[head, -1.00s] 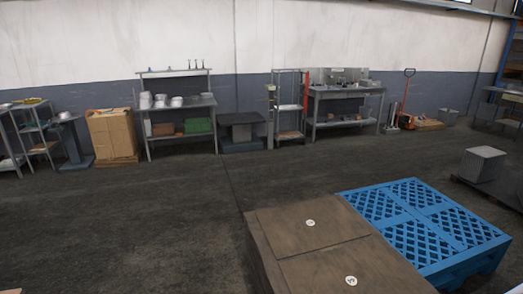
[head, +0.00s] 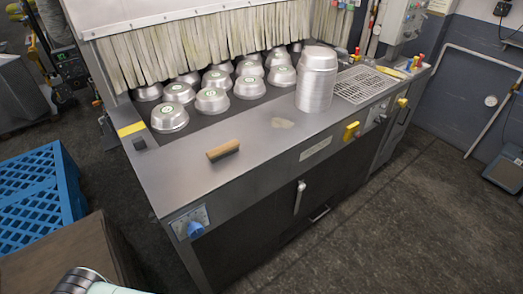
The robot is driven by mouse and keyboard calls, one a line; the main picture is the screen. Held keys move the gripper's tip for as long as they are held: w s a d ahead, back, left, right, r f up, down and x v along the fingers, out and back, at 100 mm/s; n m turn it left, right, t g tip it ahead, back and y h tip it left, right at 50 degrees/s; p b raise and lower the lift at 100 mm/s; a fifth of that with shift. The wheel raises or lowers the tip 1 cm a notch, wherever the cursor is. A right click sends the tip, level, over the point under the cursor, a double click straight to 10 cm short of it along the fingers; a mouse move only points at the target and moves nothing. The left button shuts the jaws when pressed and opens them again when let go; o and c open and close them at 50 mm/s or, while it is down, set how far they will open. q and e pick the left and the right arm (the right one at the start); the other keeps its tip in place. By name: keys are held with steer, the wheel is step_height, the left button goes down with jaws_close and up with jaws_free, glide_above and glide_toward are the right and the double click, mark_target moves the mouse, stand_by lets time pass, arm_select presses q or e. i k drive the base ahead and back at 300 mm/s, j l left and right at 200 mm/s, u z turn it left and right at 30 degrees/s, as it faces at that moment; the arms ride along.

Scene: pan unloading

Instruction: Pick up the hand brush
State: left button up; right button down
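The hand brush (head: 223,150) has a light wooden body and lies on the grey metal worktop (head: 180,178) of the machine, near its front left part. Its bristles are hard to make out at this size. A pale, rounded part of my own arm shows at the bottom left edge of the head view, well short of the brush. Neither gripper's fingers are in view. Nothing touches the brush from above.
Several upturned metal pans (head: 212,101) sit behind the brush under a strip curtain (head: 190,45). A tall pan stack (head: 316,80) stands to the right, beside a grate (head: 362,85). A blue pallet (head: 40,190) and brown box (head: 65,262) are at left. The worktop around the brush is clear.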

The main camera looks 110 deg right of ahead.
mark_target(216, 155)
steer(key=z, duration=1.85)
